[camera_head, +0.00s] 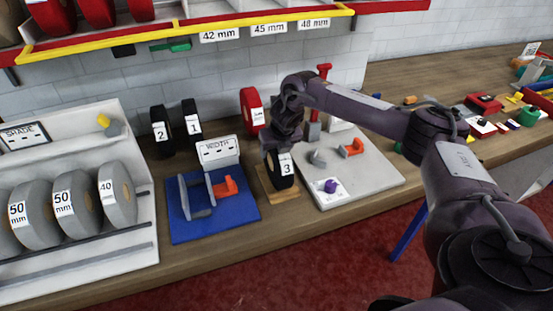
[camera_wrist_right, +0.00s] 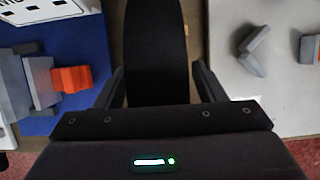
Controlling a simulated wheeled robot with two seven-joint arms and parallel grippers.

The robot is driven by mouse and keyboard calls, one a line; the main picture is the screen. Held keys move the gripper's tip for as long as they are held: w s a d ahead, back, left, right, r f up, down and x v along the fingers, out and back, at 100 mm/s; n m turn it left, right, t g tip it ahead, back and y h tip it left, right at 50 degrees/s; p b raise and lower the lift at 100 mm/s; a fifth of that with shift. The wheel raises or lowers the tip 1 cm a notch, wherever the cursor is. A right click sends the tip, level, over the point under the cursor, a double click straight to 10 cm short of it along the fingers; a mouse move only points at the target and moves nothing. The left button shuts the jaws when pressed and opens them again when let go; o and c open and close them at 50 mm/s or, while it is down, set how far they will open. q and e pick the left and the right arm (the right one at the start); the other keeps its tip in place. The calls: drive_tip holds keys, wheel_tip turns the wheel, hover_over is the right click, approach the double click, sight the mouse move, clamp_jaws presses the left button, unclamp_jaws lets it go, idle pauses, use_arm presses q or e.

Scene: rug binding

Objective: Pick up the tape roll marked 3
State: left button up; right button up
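The black tape roll marked 3 (camera_head: 284,169) stands upright on a small wooden base (camera_head: 277,192) on the bench, between the blue width board and the pale grey board. My right gripper (camera_head: 284,150) is at the top of this roll. In the right wrist view the black roll (camera_wrist_right: 157,55) stands between the two fingers of the right gripper (camera_wrist_right: 158,68). The fingers are spread on either side of it, with narrow gaps seeming to show. Contact at the fingertips is hard to make out. My left gripper is not in view.
Black rolls marked 2 (camera_head: 160,132) and 1 (camera_head: 192,125) stand behind the blue width board (camera_head: 235,215). A red roll (camera_head: 252,108) stands behind roll 3. The grey board (camera_head: 375,182) holds clamps and a purple part. A rack of grey rolls (camera_head: 140,225) is at left.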

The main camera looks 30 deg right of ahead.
drive_tip(key=shift+r, duration=0.1)
drive_tip(key=c, duration=1.3)
